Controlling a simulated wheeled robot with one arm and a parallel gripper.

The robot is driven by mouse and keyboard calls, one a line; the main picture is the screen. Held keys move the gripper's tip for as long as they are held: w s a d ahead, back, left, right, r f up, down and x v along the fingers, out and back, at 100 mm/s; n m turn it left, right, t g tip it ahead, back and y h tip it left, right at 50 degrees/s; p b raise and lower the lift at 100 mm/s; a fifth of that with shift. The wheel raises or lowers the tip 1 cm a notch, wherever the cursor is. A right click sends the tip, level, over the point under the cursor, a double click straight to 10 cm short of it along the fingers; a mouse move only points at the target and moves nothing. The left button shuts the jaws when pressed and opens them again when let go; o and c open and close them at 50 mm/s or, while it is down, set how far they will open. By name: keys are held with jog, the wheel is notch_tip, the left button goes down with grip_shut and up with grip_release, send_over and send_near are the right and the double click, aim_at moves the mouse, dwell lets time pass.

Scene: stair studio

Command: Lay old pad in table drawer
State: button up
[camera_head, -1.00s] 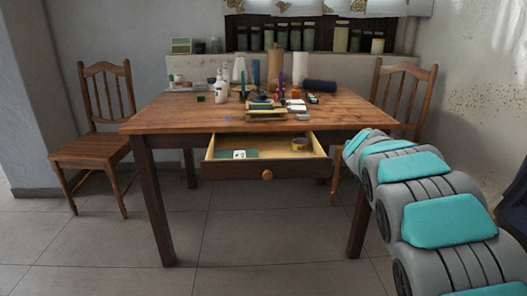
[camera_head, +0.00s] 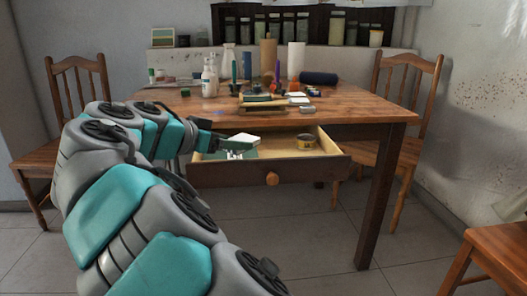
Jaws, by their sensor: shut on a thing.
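The wooden table (camera_head: 350,107) stands ahead with its drawer (camera_head: 325,172) pulled open. My gripper (camera_head: 230,139) is over the left part of the drawer. It is shut on a small pale block, which looks like the old pad (camera_head: 244,139). I cannot tell how high the pad is above the drawer floor. A green sheet with a white card (camera_head: 236,155) lies below it in the drawer, partly hidden.
The tabletop holds bottles (camera_head: 209,79), a dark roll (camera_head: 319,78) and several small items. Chairs stand at the left (camera_head: 80,85), right (camera_head: 405,105) and near right (camera_head: 498,255). The drawer's middle is bare.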

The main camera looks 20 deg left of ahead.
aim_at(256, 160)
jog(key=w+d, duration=0.2)
jog(key=w, duration=0.2)
jog(key=w+d+f, duration=0.1)
jog(key=w+d, duration=0.1)
jog(key=w, duration=0.2)
jog(key=w+d, duration=0.2)
jog(key=w, duration=0.3)
jog(key=shift+d+f+p, duration=0.15)
jog(key=shift+d+p, duration=0.15)
jog(key=shift+d, duration=0.05)
jog(key=shift+w+d+f, duration=0.1)
jog(key=shift+w+f, duration=0.15)
jog(key=shift+f, duration=0.65)
jog(key=shift+w+d+f, duration=0.1)
jog(key=shift+w+f, duration=0.1)
jog(key=shift+f, duration=0.7)
jog(key=shift+f+b, duration=0.65)
jog(key=shift+b, duration=0.4)
jog(key=o, duration=1.3)
jog(key=shift+o, duration=0.2)
jog(key=shift+r+p, duration=0.7)
jog(key=shift+p, duration=0.25)
jog(key=shift+s+r, duration=0.2)
jog(key=shift+s, duration=0.05)
jog(key=v, duration=1.1)
jog(key=shift+s+a, duration=0.15)
jog(key=shift+s, duration=0.05)
